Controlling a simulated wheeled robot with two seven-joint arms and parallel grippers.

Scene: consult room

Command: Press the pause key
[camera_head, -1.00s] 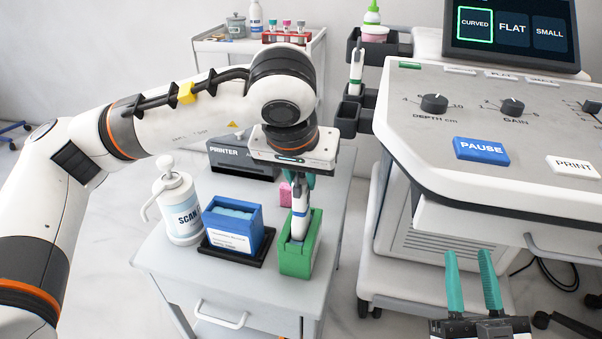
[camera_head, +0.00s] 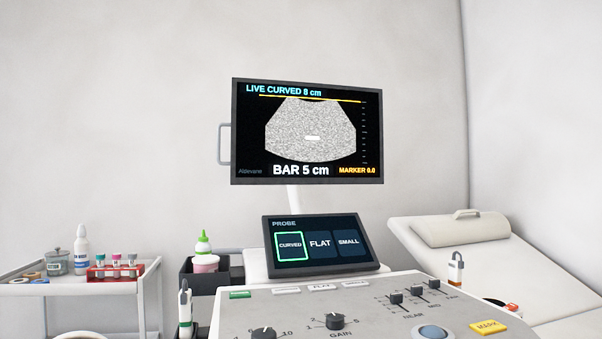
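The blue pause key is out of view below the frame. The upper part of the grey control panel (camera_head: 300,307) shows at the bottom, with the depth knob (camera_head: 263,334) cut by the edge, the gain knob (camera_head: 334,321) and a yellow mask key (camera_head: 488,327). The large monitor (camera_head: 308,131) reads "LIVE CURVED 8 cm", "BAR 5 cm" and "MARKER 0.0" over a grainy fan-shaped picture. The small probe screen (camera_head: 321,244) has "CURVED" outlined in green. Neither of my grippers is in view.
A white side table (camera_head: 80,286) with a rack of tubes (camera_head: 115,271) and bottles stands at the left. Probes sit in holders at both sides of the panel, the right one (camera_head: 456,272) near an exam couch (camera_head: 530,275).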

